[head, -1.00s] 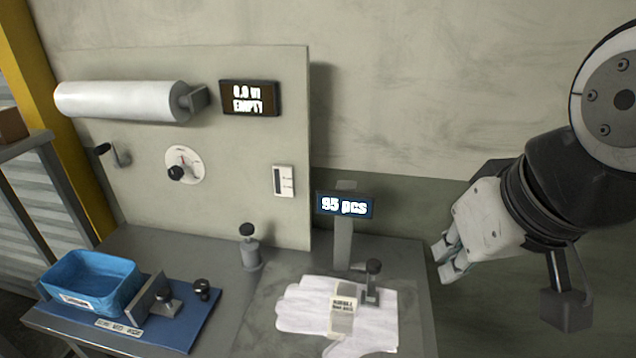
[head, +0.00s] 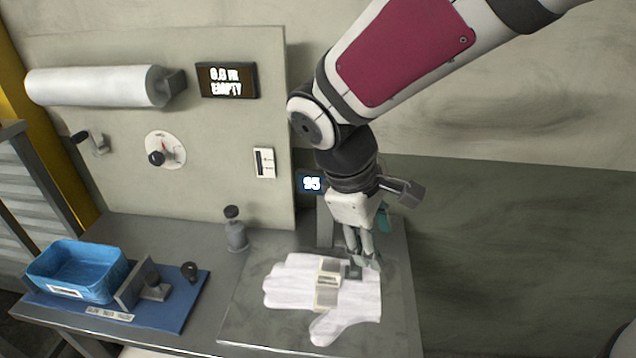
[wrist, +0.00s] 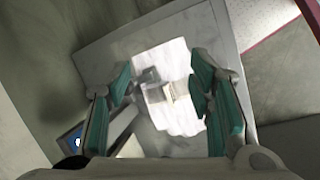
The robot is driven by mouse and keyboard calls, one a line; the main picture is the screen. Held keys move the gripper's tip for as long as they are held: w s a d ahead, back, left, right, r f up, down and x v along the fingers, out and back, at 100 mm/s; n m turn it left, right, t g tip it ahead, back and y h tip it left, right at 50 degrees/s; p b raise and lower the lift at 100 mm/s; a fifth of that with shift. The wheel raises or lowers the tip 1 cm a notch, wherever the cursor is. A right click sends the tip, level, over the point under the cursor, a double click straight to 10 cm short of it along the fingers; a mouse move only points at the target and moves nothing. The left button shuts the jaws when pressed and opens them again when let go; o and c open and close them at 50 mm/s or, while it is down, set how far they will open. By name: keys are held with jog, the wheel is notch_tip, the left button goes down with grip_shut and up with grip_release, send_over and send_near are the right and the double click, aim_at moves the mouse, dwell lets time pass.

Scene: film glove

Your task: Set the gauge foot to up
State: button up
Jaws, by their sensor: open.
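The gauge foot (head: 353,271) is a small dark piece at the upper edge of the white gloves (head: 290,282). Its top is partly hidden by my fingers in the head view. The gauge's display (head: 311,184) is partly covered by my arm. My gripper (head: 362,258) points down right above the foot and looks close to it. In the wrist view my gripper (wrist: 163,88) has its teal fingers apart and empty. The foot (wrist: 147,77) shows between them, nearer the left finger. I cannot tell if the foot touches the gloves.
A knobbed post (head: 236,232) stands left of the gloves. A blue tray (head: 75,272) sits on a blue board with a sealing block at far left. A panel behind carries a white roll (head: 98,86), a dial (head: 165,150) and an EMPTY display (head: 227,81).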

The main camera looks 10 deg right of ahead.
jog(key=w+a+f+n+t+h+p, duration=0.1)
jog(key=w+a+f+n+t+h, duration=0.6)
jog(key=a+f+n, duration=0.5)
jog(key=shift+n+g+h, duration=0.6)
jog(key=shift+n+g, duration=0.1)
jog(key=shift+n, duration=0.2)
jog(key=x, duration=0.5)
jog(key=r+p+x, duration=0.1)
jog(key=x, duration=0.3)
jog(key=d+r+x, duration=0.1)
jog(key=x, duration=0.4)
jog(key=shift+w+d, duration=0.1)
jog(key=shift+d, duration=0.15)
grip_shut()
